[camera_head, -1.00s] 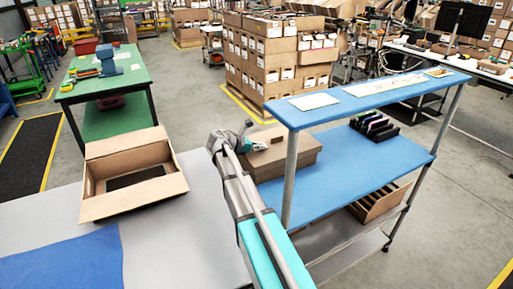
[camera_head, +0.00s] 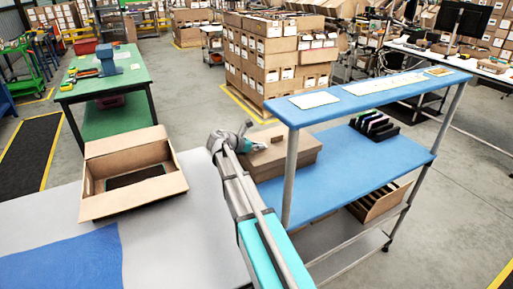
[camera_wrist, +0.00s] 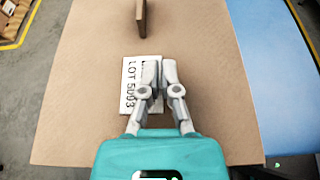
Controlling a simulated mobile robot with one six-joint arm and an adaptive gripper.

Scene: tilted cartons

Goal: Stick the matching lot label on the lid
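A closed brown carton (camera_head: 292,152) stands on the blue bench, and its lid (camera_wrist: 85,80) fills most of the wrist view. A white label (camera_wrist: 129,100) reading "LOT 5093" lies over the lid, looking flat and roughly square to it. My gripper (camera_wrist: 159,66) is over the label's right part, with its fingers nearly together at the label's right edge; they appear shut on that edge. They hide part of the print. Whether the label is stuck down or just above the lid cannot be told. My gripper (camera_head: 258,145) is low at the lid in the head view.
The blue shelf (camera_head: 345,98) above the bench holds pale sheets (camera_head: 314,101). Dark upright items (camera_head: 374,125) stand on the bench. An open carton (camera_head: 133,172) is on the grey table at left.

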